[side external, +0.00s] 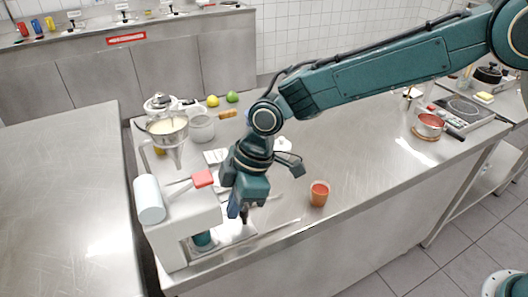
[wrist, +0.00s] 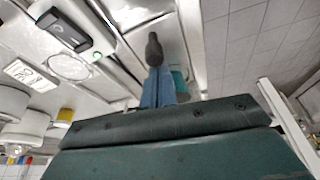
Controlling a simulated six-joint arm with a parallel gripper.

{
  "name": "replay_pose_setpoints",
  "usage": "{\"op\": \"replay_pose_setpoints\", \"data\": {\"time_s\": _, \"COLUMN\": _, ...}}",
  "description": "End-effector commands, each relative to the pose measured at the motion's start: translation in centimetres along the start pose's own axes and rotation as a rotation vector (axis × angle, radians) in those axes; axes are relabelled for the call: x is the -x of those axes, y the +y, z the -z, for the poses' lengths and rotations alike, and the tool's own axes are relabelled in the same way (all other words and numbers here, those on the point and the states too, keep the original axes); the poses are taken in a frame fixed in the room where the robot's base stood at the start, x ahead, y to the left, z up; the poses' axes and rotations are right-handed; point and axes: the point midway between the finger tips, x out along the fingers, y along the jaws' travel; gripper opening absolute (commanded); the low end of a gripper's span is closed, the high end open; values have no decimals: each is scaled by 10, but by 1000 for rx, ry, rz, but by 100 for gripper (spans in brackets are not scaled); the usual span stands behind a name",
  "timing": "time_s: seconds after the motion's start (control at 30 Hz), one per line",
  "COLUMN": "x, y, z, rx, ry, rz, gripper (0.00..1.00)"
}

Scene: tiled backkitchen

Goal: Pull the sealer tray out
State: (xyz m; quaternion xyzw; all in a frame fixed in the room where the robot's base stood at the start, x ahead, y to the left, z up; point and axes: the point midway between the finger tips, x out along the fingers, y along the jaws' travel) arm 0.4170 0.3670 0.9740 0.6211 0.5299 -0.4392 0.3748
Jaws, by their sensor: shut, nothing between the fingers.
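The sealer (side external: 185,218) is a white machine with a white roll and a red-tipped lever, at the lower left of the side view. A teal cup (side external: 203,240) sits low inside it. The sealer tray (side external: 236,230) appears as a pale metal plate low at its open side, partly hidden by my arm. My gripper (side external: 243,214) points down over the tray, shut and empty. In the wrist view its blue fingers (wrist: 157,88) are together, with a dark rounded piece at their far end. I cannot tell whether that piece is a handle or whether they touch it.
An orange cup (side external: 319,194) stands right of my gripper. A funnel of pale batter (side external: 166,127), pots and fruit stand behind the sealer. The counter's middle right is clear.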

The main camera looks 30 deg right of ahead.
Motion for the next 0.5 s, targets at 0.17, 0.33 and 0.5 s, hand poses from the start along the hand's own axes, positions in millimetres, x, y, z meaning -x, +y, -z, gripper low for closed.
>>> {"op": "replay_pose_setpoints", "data": {"time_s": 0.17, "x": 0, "y": 0, "z": 0, "rx": 0, "ry": 0, "rz": 0, "gripper": 0}}
{"op": "replay_pose_setpoints", "data": {"time_s": 0.33, "x": 3, "y": 2, "z": -6, "rx": -1, "ry": 1, "rz": -1, "gripper": 0}}
{"op": "replay_pose_setpoints", "data": {"time_s": 0.5, "x": 11, "y": 6, "z": -30, "rx": -5, "ry": -1, "rz": 0, "gripper": 0}}
